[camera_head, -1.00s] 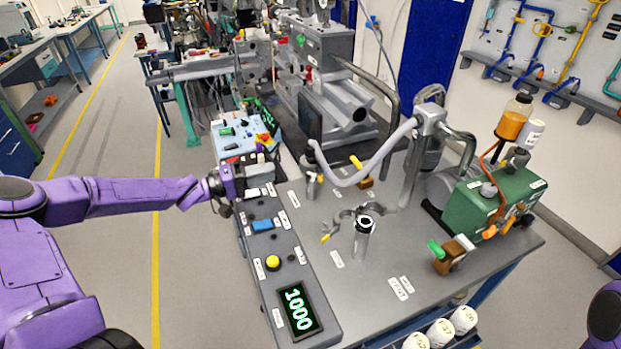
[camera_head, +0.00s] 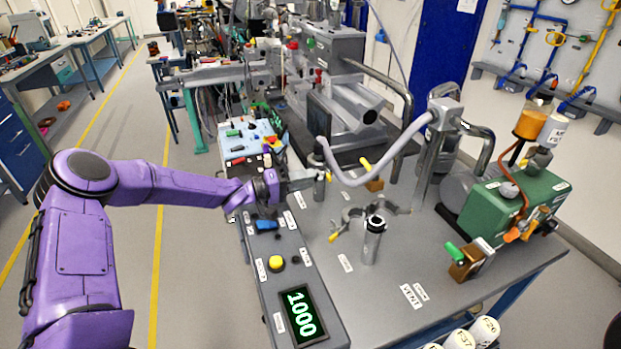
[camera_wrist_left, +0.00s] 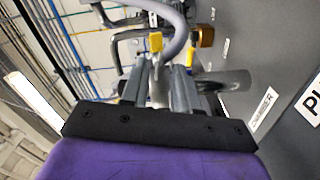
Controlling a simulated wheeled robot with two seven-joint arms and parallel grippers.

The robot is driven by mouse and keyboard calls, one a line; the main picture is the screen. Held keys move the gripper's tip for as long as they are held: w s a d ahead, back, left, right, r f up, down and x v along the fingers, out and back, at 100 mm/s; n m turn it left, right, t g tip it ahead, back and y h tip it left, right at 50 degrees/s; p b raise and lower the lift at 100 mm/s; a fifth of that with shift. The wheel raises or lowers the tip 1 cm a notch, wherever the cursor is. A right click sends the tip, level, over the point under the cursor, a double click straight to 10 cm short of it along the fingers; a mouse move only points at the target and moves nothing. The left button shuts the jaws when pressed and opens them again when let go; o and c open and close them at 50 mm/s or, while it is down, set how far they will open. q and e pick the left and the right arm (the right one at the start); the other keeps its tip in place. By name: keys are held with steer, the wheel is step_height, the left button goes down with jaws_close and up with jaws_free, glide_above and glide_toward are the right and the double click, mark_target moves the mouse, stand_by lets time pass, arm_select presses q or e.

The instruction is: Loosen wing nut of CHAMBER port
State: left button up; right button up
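My left gripper (camera_head: 297,183) is in from the left over the control panel, its fingers pointing toward a grey upright port (camera_head: 320,185) at the hose's left end. In the left wrist view its two fingers (camera_wrist_left: 160,90) are apart, with a grey pipe showing between and beyond them. Another yellow wing piece (camera_head: 334,237) is on an open ring clamp (camera_head: 352,214) on the table. No contact with yellow parts is visible.
A grey hose (camera_head: 375,172) arches over the table. A short upright tube (camera_head: 373,245) stands in front of the clamp. A green pump (camera_head: 513,205) is at the right. The control panel (camera_head: 262,300) with a lit 1000 display runs along the left edge.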

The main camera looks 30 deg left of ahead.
arm_select(q)
steer(key=shift+x, duration=0.8)
jaws_close()
